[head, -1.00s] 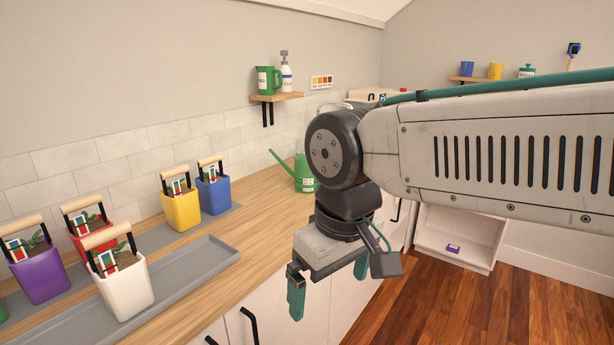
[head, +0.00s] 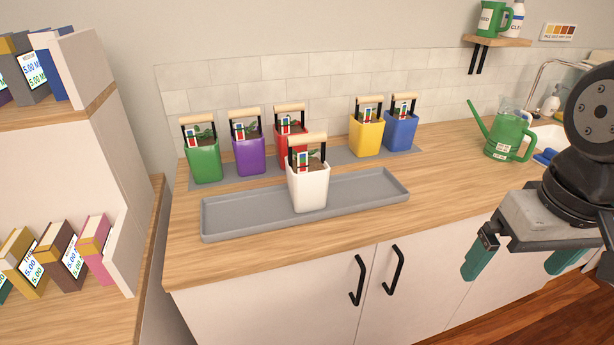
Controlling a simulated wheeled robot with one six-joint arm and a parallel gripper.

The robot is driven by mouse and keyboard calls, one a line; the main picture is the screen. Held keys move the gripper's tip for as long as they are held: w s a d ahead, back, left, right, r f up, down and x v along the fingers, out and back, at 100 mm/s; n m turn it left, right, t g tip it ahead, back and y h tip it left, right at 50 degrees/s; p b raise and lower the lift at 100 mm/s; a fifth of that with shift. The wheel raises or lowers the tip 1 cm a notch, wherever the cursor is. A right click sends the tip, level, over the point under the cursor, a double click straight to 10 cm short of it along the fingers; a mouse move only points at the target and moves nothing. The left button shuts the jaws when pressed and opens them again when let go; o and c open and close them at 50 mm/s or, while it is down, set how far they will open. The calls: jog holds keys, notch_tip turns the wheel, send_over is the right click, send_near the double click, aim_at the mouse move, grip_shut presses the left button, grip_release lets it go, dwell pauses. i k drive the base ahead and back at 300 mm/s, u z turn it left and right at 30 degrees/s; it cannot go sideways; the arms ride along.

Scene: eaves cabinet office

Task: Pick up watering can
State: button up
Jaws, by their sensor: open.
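The green watering can (head: 507,138) stands upright on the wooden counter at the right, near the sink. Its long spout points up and to the left, and white labels show on its body. My gripper (head: 515,268) is at the lower right, in front of the counter, with its two teal fingers apart and pointing down. It is empty and clear of the watering can, which stands farther back and higher in the picture.
Several potted plants with handles stand on a grey mat (head: 420,153), and a white one (head: 308,188) stands on the grey tray (head: 222,218). A shelf (head: 497,41) holds a green jug (head: 494,18) and bottle. Books fill the left shelves. Bare counter (head: 440,172) lies between tray and can.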

aim_at(507, 134)
jog(key=u, duration=0.05)
jog(key=k, duration=0.5)
jog(key=z, duration=1.05)
jog(key=i, duration=1.65)
jog(key=u, duration=0.8)
